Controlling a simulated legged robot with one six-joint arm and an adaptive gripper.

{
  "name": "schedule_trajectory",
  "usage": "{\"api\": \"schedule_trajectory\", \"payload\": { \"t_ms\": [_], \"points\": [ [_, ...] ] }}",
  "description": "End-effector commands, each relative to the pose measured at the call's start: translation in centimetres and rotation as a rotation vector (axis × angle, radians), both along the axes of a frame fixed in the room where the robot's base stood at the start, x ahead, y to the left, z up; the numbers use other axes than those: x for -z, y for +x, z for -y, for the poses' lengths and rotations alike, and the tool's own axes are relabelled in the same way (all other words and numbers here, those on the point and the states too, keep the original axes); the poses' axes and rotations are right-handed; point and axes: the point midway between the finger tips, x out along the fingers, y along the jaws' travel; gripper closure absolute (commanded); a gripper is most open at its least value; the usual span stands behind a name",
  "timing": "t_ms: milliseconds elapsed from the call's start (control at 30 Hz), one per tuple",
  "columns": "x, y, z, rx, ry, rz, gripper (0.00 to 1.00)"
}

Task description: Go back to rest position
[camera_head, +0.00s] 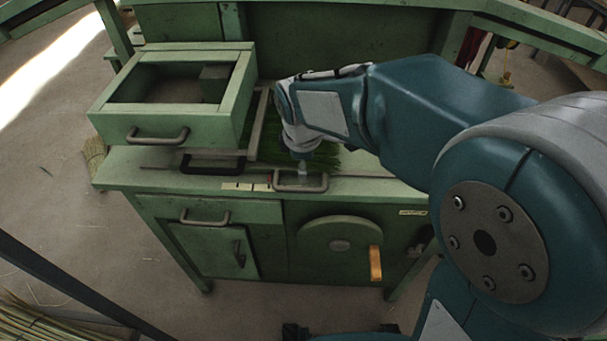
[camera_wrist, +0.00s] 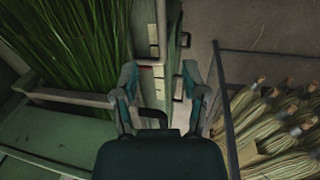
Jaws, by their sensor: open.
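My gripper (camera_wrist: 160,70) is open in the wrist view, with its two fingers apart and nothing clearly held between them. In the head view my gripper (camera_head: 300,168) is small and partly hidden by my own wrist. It is over the front edge of the green bench (camera_head: 375,188), close to a grey bar handle (camera_head: 300,187). A dark handle (camera_wrist: 152,114) shows between the finger bases in the wrist view. I cannot tell whether the gripper touches a handle.
A green box with a handle (camera_head: 158,137) stands at the bench's left. Green bristles (camera_wrist: 75,45) lie behind the gripper. Below are cabinet doors and an orange handle (camera_head: 375,263). Several broom heads (camera_wrist: 275,120) lie behind a dark rail at the wrist view's right.

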Motion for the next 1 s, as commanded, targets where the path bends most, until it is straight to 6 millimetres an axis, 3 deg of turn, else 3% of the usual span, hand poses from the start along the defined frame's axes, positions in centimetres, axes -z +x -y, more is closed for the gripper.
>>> {"api": "schedule_trajectory", "payload": {
  "t_ms": [200, 700, 867, 1000],
  "points": [
    [-1.5, -0.3, -0.1, 0.000, -0.001, -0.002, 0.43],
    [-1.7, -0.4, 0.2, 0.013, 0.002, 0.002, 0.43],
    [-3.9, -1.9, 3.0, 0.184, 0.052, 0.039, 0.43],
    [-6.3, -4.7, 6.7, 0.444, 0.133, 0.085, 0.43]
  ]
}}
